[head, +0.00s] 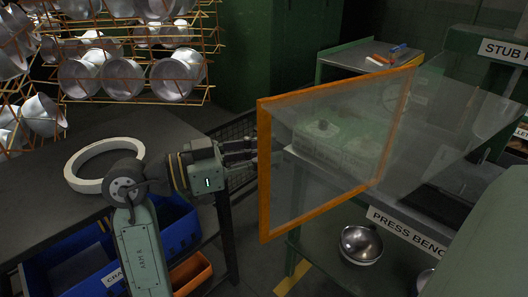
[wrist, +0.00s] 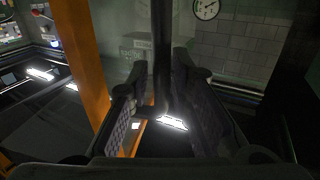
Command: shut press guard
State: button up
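The press guard (head: 263,170) is a clear panel in an orange frame. In the head view it stands swung out from the press bench, with its near upright edge beside my gripper (head: 248,153). The guard's orange upright (wrist: 92,70) passes left of my fingers in the wrist view. My gripper (wrist: 160,95) is open, its two dark padded fingers apart. A dark upright bar (wrist: 162,55) shows between them, with a gap on each side; it may be the guard's handle. I cannot tell whether a finger touches it.
The press bench (head: 405,232) holds metal bowls (head: 361,244) on its lower shelf. A table with a white ring (head: 85,160) is at left, with a blue bin (head: 70,262) and an orange bin (head: 190,272) below. A wire rack of pots (head: 120,78) stands behind.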

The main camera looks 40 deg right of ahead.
grip_shut()
dwell(0.3)
dwell(0.4)
